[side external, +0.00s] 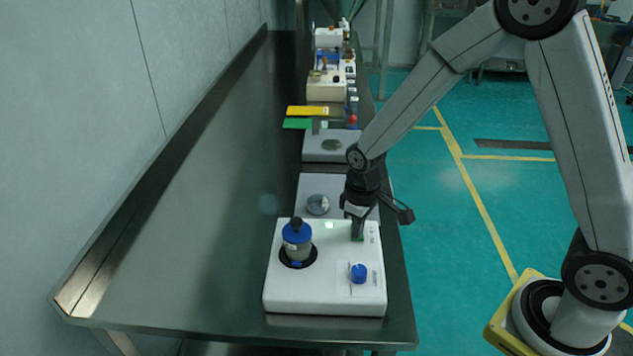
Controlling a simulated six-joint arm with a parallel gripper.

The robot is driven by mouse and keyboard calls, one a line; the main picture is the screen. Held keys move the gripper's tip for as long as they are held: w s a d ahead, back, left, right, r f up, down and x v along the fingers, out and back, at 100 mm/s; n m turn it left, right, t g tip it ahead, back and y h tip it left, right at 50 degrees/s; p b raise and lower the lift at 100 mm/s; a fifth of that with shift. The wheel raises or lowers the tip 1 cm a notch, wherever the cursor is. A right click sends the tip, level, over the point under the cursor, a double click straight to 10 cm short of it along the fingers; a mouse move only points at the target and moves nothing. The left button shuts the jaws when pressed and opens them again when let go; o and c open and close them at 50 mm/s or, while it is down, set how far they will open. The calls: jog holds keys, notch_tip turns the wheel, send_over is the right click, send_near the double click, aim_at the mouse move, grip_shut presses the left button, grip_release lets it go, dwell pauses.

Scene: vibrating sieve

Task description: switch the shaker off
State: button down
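The shaker (325,300) is a white box near the front end of the steel bench. A jar with a blue lid (297,240) stands upright in a dark round seat on its left side. A blue knob (358,273) is on the right of its top face. A small greenish light (329,225) shows near the back edge. My gripper (358,238) points down at the back right of the shaker's top, behind the knob. Its fingertips are at or just above the surface; contact cannot be made out. The fingers are too small to tell whether they are open or shut.
Behind the shaker stands a white device with a round metal part (318,204), then another similar device (333,147). Green (297,124) and yellow (308,110) flat pieces and several more devices line the bench. The left of the bench (190,260) is clear, bounded by a wall.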

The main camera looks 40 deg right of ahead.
dwell(0.3)
jog(key=shift+r, duration=3.45)
jog(key=s+d+m+t, duration=0.2)
jog(key=s+m, duration=0.1)
jog(key=s, duration=0.6)
jog(key=shift+s+d+f+t, duration=0.2)
jog(key=shift+t, duration=0.1)
